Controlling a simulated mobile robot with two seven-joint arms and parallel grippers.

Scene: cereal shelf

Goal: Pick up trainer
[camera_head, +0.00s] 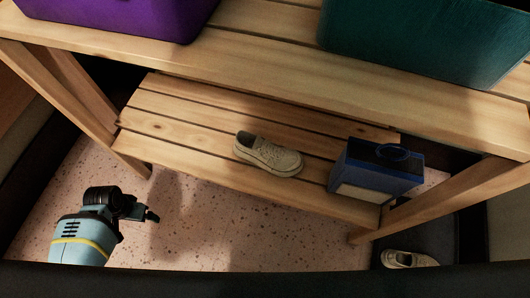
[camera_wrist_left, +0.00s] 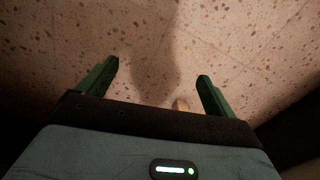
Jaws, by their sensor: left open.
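A beige trainer (camera_head: 268,155) with laces sits on the lower slatted shelf of the wooden rack. A second beige trainer (camera_head: 408,259) is on the floor at the bottom right, partly hidden by the dark edge in front. My left gripper (camera_head: 152,214) is over the floor at the left, in front of the rack, well apart from both trainers. The left wrist view shows its two green fingers (camera_wrist_left: 157,72) spread, with speckled floor beyond them. My right gripper is not in view.
A blue box (camera_head: 378,172) stands on the lower shelf (camera_head: 170,127), right of the trainer. A purple box (camera_head: 130,18) and a teal box (camera_head: 425,40) are on the upper shelf (camera_head: 270,62), which overhangs the lower one. Open floor (camera_head: 240,235) lies in front.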

